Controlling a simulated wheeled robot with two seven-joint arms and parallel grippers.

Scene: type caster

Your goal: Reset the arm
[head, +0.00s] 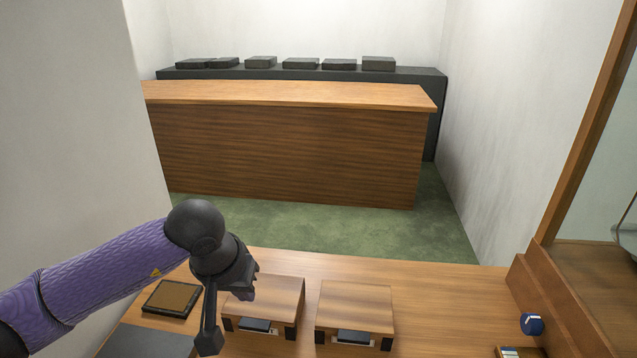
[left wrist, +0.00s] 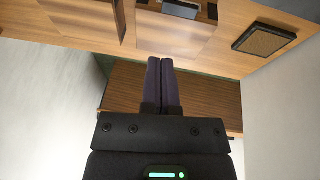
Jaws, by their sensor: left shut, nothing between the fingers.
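My left arm comes in from the left in the head view, and its dark gripper (head: 209,340) hangs above the near table (head: 430,290), left of a wooden box. In the left wrist view the two purple-grey fingers of my left gripper (left wrist: 161,70) lie side by side, shut, with nothing between them. My right gripper does not show in either view.
Two wooden boxes (head: 355,305) (head: 275,298) with dark slots stand on the near table. A dark-framed tablet-like panel (head: 172,298) lies left of them. A blue knob-like object (head: 531,324) is at the right. A long counter (head: 290,150) stands beyond green floor.

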